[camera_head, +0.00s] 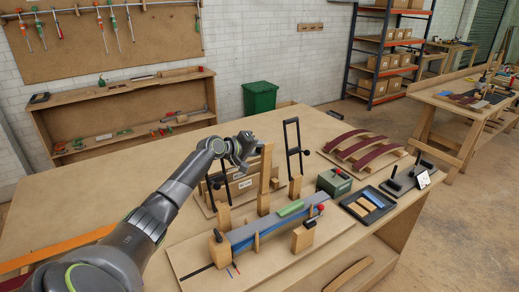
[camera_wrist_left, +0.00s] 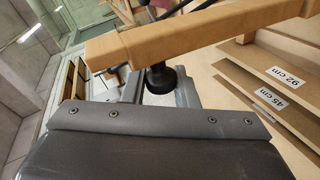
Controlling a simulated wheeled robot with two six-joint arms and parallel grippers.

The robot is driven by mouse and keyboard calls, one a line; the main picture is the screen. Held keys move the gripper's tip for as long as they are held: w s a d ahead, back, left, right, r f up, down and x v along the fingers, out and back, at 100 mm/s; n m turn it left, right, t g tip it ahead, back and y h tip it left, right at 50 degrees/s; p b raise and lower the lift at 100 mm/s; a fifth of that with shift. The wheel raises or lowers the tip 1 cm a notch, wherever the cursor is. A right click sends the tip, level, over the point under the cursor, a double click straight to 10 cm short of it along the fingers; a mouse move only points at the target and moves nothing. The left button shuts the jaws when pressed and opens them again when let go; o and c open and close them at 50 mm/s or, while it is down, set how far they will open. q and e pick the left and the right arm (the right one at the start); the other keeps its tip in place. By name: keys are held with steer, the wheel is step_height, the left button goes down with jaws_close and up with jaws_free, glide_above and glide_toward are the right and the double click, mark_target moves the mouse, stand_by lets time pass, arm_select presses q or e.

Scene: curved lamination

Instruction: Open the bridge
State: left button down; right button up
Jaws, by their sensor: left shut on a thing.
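The bridge is a wooden bar (camera_head: 265,180) that stands upright at the back of the clamping form on the table. In the left wrist view the bar (camera_wrist_left: 190,32) crosses the top, with a black knob (camera_wrist_left: 160,77) on its near side. My left gripper (camera_head: 245,150) is beside the bar's upper part and is shut on the bridge, seemingly at the knob; its fingertips are largely hidden. A grey-blue strip (camera_head: 250,232) lies along the form below, with a green block (camera_head: 290,208) on it. My right gripper is out of view.
Tall black frames (camera_head: 292,140) stand behind the form. A green box (camera_head: 334,182), a dark tray (camera_head: 368,205) and curved dark-red laminations (camera_head: 365,148) are to the right. Boards labelled 92 cm and 45 cm (camera_wrist_left: 270,100) lie close by. The table's left side is mostly clear.

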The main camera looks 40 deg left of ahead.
arm_select(q)
steer(key=shift+f, duration=0.1)
steer(key=c, duration=1.2)
jaws_free()
steer(key=shift+a, duration=0.15)
